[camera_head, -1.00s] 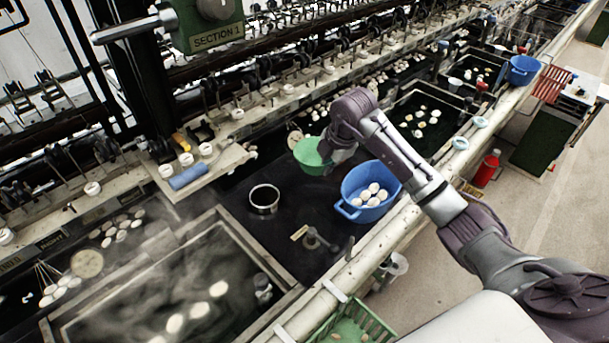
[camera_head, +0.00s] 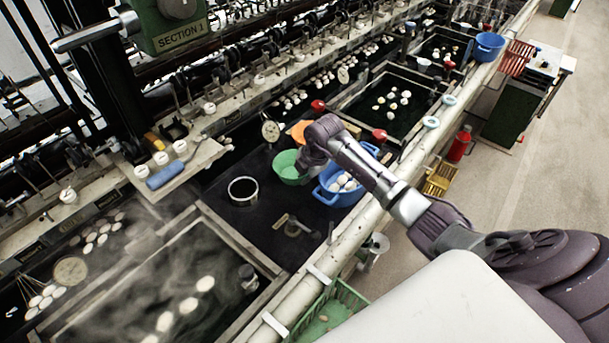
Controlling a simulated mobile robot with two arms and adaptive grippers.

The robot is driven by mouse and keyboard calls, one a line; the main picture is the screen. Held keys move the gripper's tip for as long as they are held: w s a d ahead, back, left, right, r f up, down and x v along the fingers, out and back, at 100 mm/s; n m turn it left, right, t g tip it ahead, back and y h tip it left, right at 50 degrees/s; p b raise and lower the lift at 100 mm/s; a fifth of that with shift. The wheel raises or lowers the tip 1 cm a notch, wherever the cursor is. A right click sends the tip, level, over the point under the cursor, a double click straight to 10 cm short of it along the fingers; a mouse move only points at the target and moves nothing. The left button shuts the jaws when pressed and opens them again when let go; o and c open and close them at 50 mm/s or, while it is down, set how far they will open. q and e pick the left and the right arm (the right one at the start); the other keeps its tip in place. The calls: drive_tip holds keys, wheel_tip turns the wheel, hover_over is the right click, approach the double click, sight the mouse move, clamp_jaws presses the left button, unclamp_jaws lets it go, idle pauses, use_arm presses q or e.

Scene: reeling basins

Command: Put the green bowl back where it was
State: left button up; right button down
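The green bowl (camera_head: 287,168) is over the dark counter, between the round metal pot (camera_head: 242,191) and the blue basin (camera_head: 333,195) holding white cocoons. I cannot tell whether its base touches the counter. My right gripper (camera_head: 304,168) is at the bowl's right side, pointing down. My own wrist hides its fingertips, so I cannot see whether they are shut on the rim. My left gripper is not in view.
An orange round thing (camera_head: 300,131) shows just behind my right wrist. A steaming basin with cocoons lies at the lower left. A green crate (camera_head: 338,304) is at the front edge. Dark counter is bare around the metal pot.

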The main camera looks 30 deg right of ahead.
drive_tip(key=shift+f, duration=0.15)
drive_tip(key=c, duration=1.3)
unclamp_jaws()
drive_tip(key=shift+r, duration=0.3)
drive_tip(key=b+v, duration=0.1)
drive_tip(key=v, duration=1)
drive_tip(key=shift+s+d+r, duration=0.1)
drive_tip(key=shift+s+r, duration=0.05)
drive_tip(key=shift+r, duration=0.25)
drive_tip(key=shift+f, duration=0.1)
